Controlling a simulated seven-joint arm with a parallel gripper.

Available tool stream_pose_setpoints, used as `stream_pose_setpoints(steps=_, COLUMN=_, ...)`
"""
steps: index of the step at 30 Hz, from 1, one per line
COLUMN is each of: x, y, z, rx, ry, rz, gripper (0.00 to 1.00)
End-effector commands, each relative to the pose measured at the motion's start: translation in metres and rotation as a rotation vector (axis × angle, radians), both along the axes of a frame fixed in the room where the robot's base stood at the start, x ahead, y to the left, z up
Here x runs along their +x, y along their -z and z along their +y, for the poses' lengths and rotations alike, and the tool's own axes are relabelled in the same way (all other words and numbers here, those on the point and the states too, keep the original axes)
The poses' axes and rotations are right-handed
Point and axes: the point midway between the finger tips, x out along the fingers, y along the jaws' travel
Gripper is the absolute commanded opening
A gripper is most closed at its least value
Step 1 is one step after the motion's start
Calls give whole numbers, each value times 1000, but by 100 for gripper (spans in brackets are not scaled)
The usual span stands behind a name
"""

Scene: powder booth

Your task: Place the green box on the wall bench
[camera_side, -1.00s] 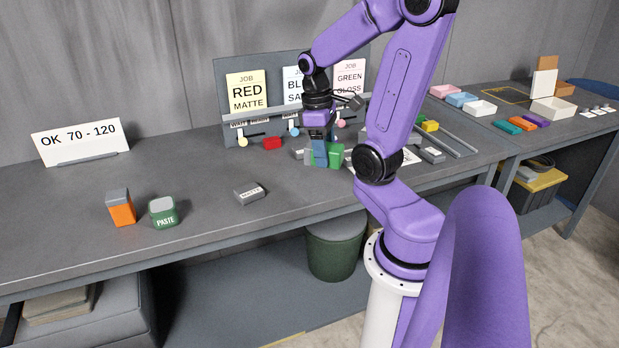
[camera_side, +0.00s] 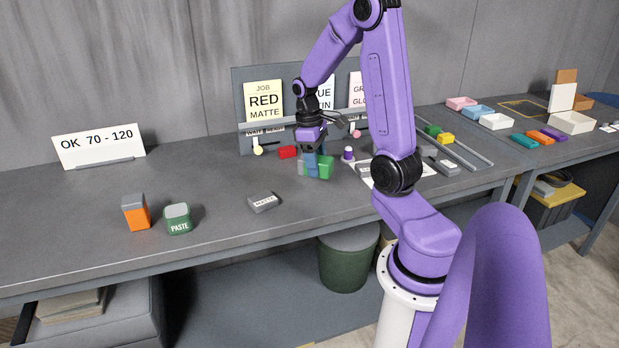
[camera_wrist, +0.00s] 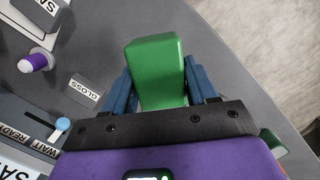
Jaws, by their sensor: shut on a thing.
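The green box (camera_side: 325,168) is between the blue fingers of my gripper (camera_side: 315,164), low over the grey bench along the wall (camera_side: 215,215). In the wrist view, the box (camera_wrist: 157,70) fills the space between the two fingers (camera_wrist: 163,85), which are shut on its sides. The box's underside is hidden, so I cannot tell whether it touches the bench.
Bare bench lies between. Job cards stand behind.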

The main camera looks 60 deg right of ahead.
Motion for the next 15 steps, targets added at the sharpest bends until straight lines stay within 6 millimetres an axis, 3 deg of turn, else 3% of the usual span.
stream_pose_setpoints(steps=6, x=16, y=24, z=-12, rx=1, ry=1, rz=1, gripper=19)
stream_pose_setpoints(steps=15, x=26, y=39, z=-19, rx=0, ry=0, rz=1, gripper=19)
